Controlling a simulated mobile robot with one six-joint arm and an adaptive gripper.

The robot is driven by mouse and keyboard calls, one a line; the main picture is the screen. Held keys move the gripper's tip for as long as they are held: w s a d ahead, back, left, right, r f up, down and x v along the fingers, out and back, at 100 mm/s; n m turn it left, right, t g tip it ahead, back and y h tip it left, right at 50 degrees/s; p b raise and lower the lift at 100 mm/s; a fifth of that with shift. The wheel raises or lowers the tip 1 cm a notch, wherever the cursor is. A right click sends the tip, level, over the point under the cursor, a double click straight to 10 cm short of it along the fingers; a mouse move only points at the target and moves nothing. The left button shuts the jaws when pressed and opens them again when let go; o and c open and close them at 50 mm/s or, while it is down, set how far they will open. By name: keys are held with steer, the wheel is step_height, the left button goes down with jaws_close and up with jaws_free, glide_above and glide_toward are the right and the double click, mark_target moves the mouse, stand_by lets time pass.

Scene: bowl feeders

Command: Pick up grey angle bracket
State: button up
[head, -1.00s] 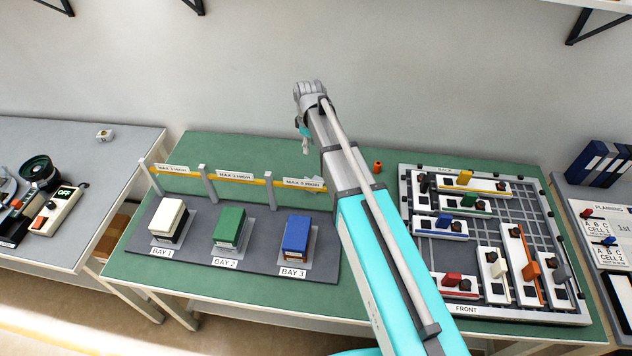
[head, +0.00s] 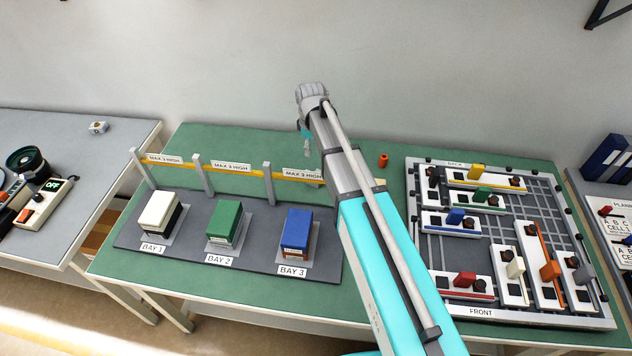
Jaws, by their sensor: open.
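I cannot make out a grey angle bracket for certain. A small grey piece (head: 583,272) stands at the right end of the framed grid tray (head: 474,313), but its shape is too small to tell. My arm crosses the middle of the head view and hides part of the green table behind it. Only a narrow teal and grey sliver of its far end shows left of the arm.
Bay 1 (head: 159,213), bay 2 (head: 225,226) and bay 3 (head: 297,235) hold white, green and blue boxes. A yellow rail (head: 230,169) with posts stands behind them. A small orange cylinder (head: 383,160) stands right of the arm. The green table's back left (head: 215,142) is clear.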

stand_by(0.4)
steer(key=b, duration=0.9)
glide_above(312, 184)
steer(key=f, duration=0.8)
steer(key=shift+w+f, duration=0.2)
steer(key=shift+f, duration=0.1)
steer(key=shift+f+b, duration=2.35)
steer(key=shift+f, duration=0.25)
jaws_close()
